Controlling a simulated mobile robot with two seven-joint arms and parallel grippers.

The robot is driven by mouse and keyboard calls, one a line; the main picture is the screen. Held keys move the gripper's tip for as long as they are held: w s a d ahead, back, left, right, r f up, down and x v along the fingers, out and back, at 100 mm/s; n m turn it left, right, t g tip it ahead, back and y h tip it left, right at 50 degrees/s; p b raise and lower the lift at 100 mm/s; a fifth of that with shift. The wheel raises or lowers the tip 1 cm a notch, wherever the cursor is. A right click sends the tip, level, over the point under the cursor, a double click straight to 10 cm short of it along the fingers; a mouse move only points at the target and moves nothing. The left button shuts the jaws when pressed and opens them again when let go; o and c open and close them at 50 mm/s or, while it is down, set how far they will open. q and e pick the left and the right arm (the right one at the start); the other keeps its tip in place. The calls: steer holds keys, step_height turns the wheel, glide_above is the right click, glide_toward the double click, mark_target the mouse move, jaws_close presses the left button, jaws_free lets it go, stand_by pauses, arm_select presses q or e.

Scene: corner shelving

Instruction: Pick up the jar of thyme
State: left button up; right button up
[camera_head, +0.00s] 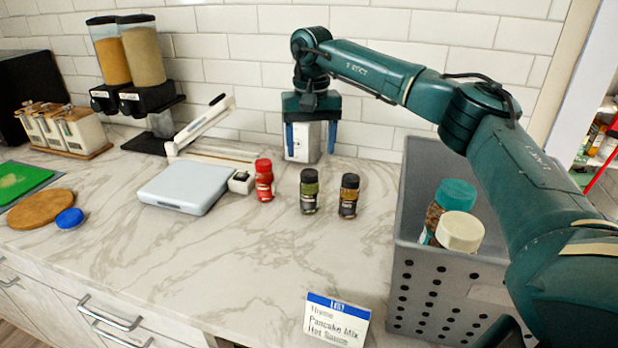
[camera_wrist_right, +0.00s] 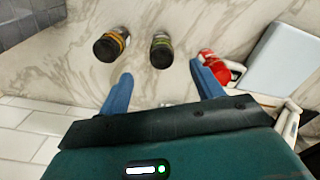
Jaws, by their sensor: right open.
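Three small jars stand upright in a row on the marble counter: a red jar (camera_head: 264,180), a jar with a dark cap and green label (camera_head: 309,191), and a jar with a dark cap and yellowish label (camera_head: 348,195). Their labels are too small to read, so I cannot tell which holds thyme. My right gripper (camera_head: 308,140) is open, behind the jars near the wall, fingers pointing down. In the right wrist view, the green-label jar (camera_wrist_right: 161,50) and yellowish-label jar (camera_wrist_right: 112,44) lie beyond the fingertips, not between them. My left gripper is out of view.
A grey crate (camera_head: 408,190) holding jars stands on the right, under my right arm. A white box (camera_head: 302,142) shows behind my right gripper. A grey scale (camera_head: 184,187) sits left of the jars. A card (camera_head: 336,319) stands at the front. The counter before the jars is clear.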

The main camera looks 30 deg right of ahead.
mark_target(312, 173)
steer(key=shift+w+d+f, duration=0.1)
steer(key=shift+w+d, duration=0.1)
steer(key=shift+d, duration=0.05)
step_height(312, 173, down, 7)
steer(key=shift+s+a+r+p, duration=0.1)
steer(key=shift+s+r+p, duration=0.05)
steer(key=shift+p, duration=0.15)
steer(key=shift+w+a+f+p, duration=0.15)
steer(key=shift+f+p, duration=0.2)
steer(key=shift+f, duration=1.15)
steer(key=shift+w+d+f+p, duration=0.1)
steer(key=shift+f+p, duration=0.2)
steer(key=shift+f, duration=1.2)
steer(key=shift+c, duration=0.3)
steer(key=c, duration=1.1)
